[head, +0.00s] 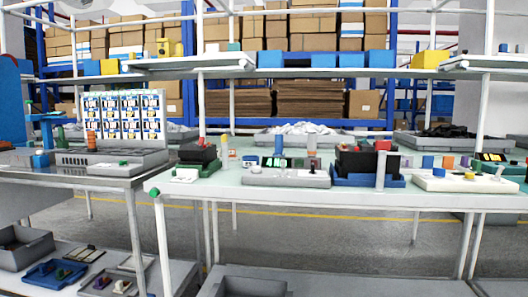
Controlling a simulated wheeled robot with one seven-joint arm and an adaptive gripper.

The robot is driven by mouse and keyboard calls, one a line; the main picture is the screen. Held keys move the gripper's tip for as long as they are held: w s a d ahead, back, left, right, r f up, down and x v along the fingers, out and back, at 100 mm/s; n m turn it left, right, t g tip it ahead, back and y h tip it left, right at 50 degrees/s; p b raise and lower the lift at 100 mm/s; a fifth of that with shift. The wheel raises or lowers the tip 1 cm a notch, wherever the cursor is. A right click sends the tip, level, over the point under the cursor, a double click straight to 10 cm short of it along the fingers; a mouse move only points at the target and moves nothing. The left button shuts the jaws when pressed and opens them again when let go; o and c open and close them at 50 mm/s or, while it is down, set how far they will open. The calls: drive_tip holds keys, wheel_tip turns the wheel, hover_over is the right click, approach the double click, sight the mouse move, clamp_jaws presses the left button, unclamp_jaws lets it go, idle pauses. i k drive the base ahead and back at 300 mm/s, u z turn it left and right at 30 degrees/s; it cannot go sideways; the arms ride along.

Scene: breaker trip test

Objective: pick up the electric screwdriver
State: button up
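I cannot pick out the electric screwdriver with certainty at this distance; the items on the benches are small. A small upright orange item (91,140) stands on the left bench (122,182), in front of a board of printed cards, and I cannot tell what it is. My gripper does not show in this view.
The long pale workbench (300,196) carries a black-and-green unit (199,158), a grey test fixture (287,178), a black-and-blue unit (366,166) and a white fixture (462,183). Grey bins (22,250) sit low at left. Floor shows between the bench legs.

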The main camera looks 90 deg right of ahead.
sight(312, 136)
drive_tip(key=k, duration=1.45)
drive_tip(key=z, duration=2)
